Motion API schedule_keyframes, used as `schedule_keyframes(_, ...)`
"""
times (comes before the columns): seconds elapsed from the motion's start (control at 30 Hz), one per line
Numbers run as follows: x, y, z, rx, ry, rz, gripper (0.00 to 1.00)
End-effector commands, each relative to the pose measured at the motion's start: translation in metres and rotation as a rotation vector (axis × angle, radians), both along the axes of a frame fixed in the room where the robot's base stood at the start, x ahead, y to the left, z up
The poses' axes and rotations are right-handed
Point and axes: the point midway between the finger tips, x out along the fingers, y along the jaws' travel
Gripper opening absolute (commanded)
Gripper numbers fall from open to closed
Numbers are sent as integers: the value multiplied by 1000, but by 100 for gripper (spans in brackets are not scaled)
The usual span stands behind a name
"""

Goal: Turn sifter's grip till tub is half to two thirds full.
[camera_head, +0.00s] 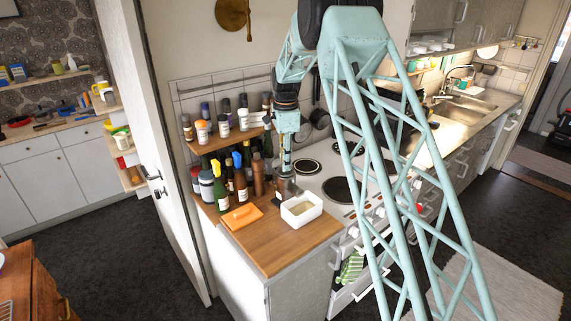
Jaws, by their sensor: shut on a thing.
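The tub (301,220) is a white, rounded rectangular container on the wooden counter, near its back right. Something pale beige shows inside it, but its level is too small to judge. A grey metal sifter (288,188) is at the tub's back left edge, partly over or just behind it; I cannot tell which. My gripper (286,171) points down from above and is shut on the sifter's grip at its top. The fingers and the grip itself are small and hard to make out.
Several bottles (240,183) and jars crowd the counter's left back, close to my gripper, under a wooden shelf (225,136) of jars. An orange block or dish (241,216) lies left of the tub. The cooker top (325,170) is behind right. The counter's front (275,248) is clear.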

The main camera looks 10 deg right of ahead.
Motion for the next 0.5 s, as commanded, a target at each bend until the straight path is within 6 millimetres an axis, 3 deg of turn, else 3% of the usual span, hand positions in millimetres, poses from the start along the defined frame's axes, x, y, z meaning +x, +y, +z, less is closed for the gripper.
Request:
schedule_keyframes(0.2, 0, 0, 0, 0, -1, 1, 1)
schedule_keyframes(0.23, 0, 0, 0, 0, -1, 1, 14)
schedule_keyframes(0.33, 0, 0, 0, 0, -1, 1, 23)
schedule_keyframes(0.5, 0, 0, 0, 0, 0, 1, 26)
